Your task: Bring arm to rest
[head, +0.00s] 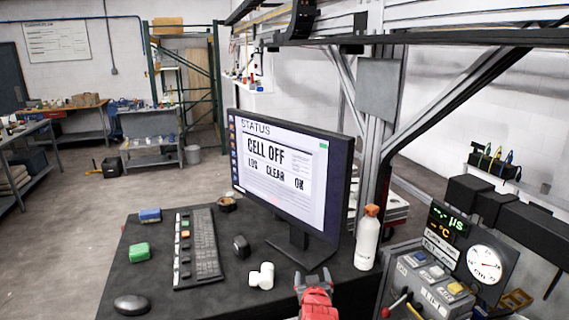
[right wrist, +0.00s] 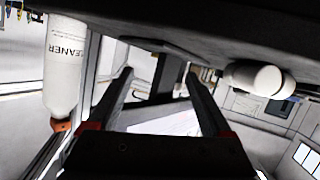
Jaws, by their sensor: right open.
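My right gripper (head: 313,281), red with grey fingers, is low in the middle of the head view, over the near edge of the black desk (head: 205,297). Its fingers are spread and nothing is between them. In the right wrist view, which is upside down, the open gripper (right wrist: 158,76) shows two dark fingers with a gap between. A white pipe fitting (head: 262,276) lies on the desk left of the gripper. A white cleaner bottle (head: 368,240) with an orange cap stands to its right. My left gripper is not in view.
A monitor (head: 290,170) reading "CELL OFF" stands behind the gripper. A keyboard (head: 197,248), black mouse (head: 132,305), green block (head: 139,252) and blue block (head: 150,215) lie left. A control box (head: 432,280) and gauge (head: 485,264) are at right. A metal gantry frame rises behind.

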